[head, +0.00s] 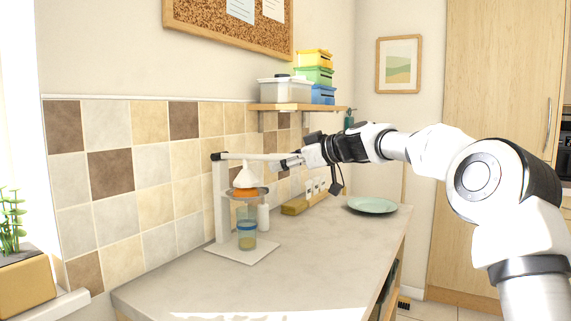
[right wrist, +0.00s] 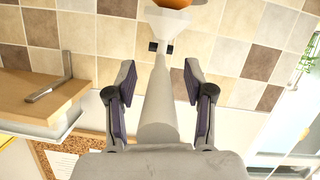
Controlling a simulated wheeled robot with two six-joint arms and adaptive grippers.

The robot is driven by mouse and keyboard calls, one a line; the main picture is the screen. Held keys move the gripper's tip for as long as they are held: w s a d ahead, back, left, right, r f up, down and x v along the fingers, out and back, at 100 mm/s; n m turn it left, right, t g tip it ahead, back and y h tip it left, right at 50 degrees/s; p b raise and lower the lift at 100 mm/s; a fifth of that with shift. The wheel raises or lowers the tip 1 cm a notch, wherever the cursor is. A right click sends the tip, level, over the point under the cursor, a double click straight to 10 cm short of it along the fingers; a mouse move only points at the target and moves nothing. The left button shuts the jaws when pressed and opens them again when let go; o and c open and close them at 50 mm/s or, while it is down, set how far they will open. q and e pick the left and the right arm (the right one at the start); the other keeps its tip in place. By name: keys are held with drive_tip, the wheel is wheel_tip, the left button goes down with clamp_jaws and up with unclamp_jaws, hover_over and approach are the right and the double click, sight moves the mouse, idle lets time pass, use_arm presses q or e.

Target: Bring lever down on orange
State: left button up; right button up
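A white juice press (head: 222,205) stands on the counter against the tiled wall. Its lever (head: 245,156) runs roughly level from the post top to the right. A white cone (head: 247,177) hangs under the lever, just above or on the orange (head: 245,192) in the holder; contact is unclear. The right wrist view shows the lever (right wrist: 157,100), cone (right wrist: 170,30) and part of the orange (right wrist: 172,3). My right gripper (head: 288,161) is at the lever's free end. Its open fingers (right wrist: 159,80) straddle the lever, with gaps on both sides. My left gripper is out of view.
A glass (head: 247,236) with some yellowish liquid stands under the holder on the press base. A white bottle (head: 263,217), a yellow block (head: 294,207) and a green plate (head: 372,205) are on the counter. A shelf (head: 290,106) with boxes is above. The front counter is clear.

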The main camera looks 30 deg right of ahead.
drive_tip(key=v, duration=1.2)
idle(0.3)
